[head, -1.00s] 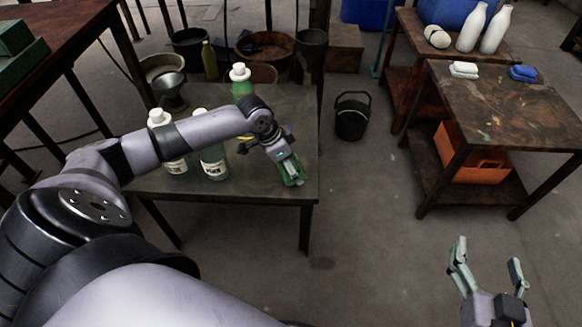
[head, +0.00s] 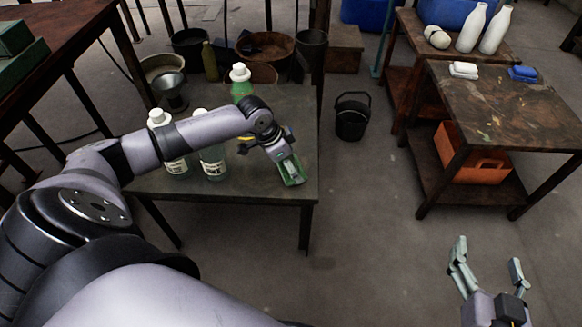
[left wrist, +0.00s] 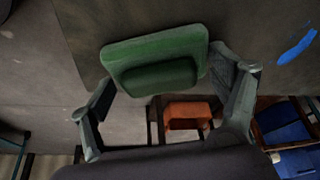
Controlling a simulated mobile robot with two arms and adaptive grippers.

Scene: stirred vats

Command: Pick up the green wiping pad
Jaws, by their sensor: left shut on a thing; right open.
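The green wiping pad (head: 293,181) is at the right part of the dark metal table (head: 255,190), mostly covered by my left gripper (head: 289,171) in the head view. In the left wrist view the pad (left wrist: 155,50) shows a flat green base with a darker raised grip, between my left gripper's fingers (left wrist: 163,78). The left gripper is shut on it. Whether the pad touches the tabletop or is slightly above it I cannot tell. My right gripper (head: 488,262) is open and empty over the floor at the lower right.
Two clear labelled bottles (head: 213,160) and a green bottle (head: 241,86) stand on the table beside my left arm. A black bucket (head: 352,117) is on the floor. The right workbench (head: 500,110) carries a white pad (head: 463,70) and a blue pad (head: 523,74).

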